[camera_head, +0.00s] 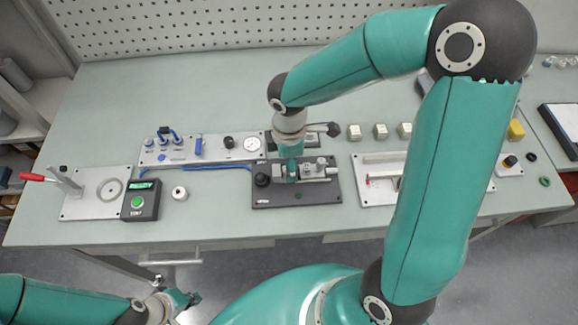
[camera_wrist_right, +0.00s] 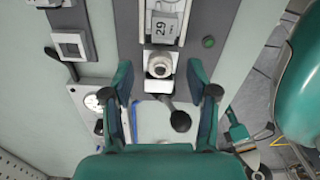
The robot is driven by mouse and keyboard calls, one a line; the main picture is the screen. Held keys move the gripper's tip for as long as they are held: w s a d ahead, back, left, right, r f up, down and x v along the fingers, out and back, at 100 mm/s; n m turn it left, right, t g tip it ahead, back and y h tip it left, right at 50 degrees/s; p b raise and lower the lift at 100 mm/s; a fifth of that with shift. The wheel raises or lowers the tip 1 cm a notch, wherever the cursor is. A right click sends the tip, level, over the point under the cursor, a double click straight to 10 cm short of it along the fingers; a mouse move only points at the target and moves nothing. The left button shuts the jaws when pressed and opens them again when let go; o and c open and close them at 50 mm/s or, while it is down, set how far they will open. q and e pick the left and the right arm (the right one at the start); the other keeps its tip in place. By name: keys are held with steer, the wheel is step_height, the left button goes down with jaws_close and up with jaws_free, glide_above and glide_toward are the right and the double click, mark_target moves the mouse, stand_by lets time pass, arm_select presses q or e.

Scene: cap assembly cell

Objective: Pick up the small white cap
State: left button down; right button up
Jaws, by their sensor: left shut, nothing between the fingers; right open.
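My right gripper (camera_head: 291,170) is over the dark fixture plate (camera_head: 262,200) at the table's middle. In the right wrist view the right gripper (camera_wrist_right: 159,93) is open, its two fingers apart. A small pale round piece (camera_wrist_right: 160,66) sits in the fixture just beyond the fingertips, roughly centred between them; I cannot tell whether it is the cap or whether the fingers touch anything. A small white round part with a dark centre (camera_head: 180,193) stands alone on the table beside the green-button box. My left gripper (camera_head: 186,299) is shut and empty, low in front of the table.
A plate with a red-handled lever (camera_head: 95,200) and the green-button box (camera_head: 140,200) are at left. A grey panel with a gauge (camera_head: 210,149) lies behind. Several small blocks (camera_head: 381,131) stand right of centre. A light plate (camera_head: 376,190) is partly behind my right arm.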

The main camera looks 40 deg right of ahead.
steer(key=shift+f, duration=0.7)
steer(key=shift+s, duration=0.1)
steer(key=c, duration=0.8)
steer(key=shift+r, duration=0.2)
